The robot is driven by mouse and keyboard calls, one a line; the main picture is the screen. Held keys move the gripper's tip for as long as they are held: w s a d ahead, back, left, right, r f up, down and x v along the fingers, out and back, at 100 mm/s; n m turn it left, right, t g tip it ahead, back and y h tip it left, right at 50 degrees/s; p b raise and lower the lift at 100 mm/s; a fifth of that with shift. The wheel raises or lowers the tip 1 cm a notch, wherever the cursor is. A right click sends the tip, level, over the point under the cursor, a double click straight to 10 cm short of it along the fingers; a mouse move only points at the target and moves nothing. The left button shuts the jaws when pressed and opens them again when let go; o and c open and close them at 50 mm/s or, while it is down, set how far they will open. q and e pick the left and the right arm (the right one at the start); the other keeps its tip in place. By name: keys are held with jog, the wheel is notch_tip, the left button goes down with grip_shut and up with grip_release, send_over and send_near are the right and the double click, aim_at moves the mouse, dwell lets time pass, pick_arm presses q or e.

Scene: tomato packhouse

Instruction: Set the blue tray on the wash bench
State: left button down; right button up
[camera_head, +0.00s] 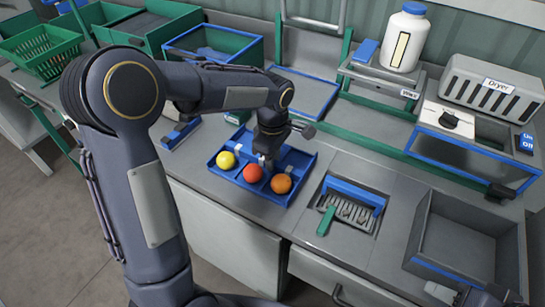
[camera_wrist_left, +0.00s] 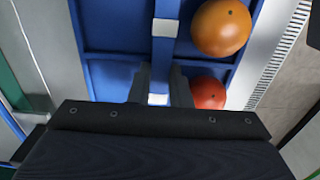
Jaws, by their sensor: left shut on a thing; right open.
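The blue tray (camera_head: 226,172) is at the front of the grey bench, left of the sink. It holds a yellow tomato (camera_head: 226,160), a red tomato (camera_head: 252,173) and an orange one (camera_head: 281,183). My left gripper (camera_head: 266,160) comes down over its middle and is shut on its central blue bar. The left wrist view shows the fingers (camera_wrist_left: 160,90) on this bar, with the red and orange tomatoes to the right. I cannot tell whether the tray touches the bench. My right gripper (camera_head: 482,296) shows only partly at the bottom right edge, open.
Right of the tray are a grate (camera_head: 348,212) with a blue and green brush-like tool and a sink basin (camera_head: 462,232). Behind stand a dryer (camera_head: 492,88), a white bottle (camera_head: 404,38) and an empty blue-edged frame (camera_head: 305,92). Green crates (camera_head: 42,50) are at the left.

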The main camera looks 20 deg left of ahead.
pick_arm(q)
jog(key=shift+f, duration=0.25)
jog(key=c, duration=1.3)
grip_release()
jog(key=shift+c, duration=1.4)
jog(key=shift+r, duration=0.15)
notch_tip(320, 180, up, 7)
jog(key=p, duration=0.5)
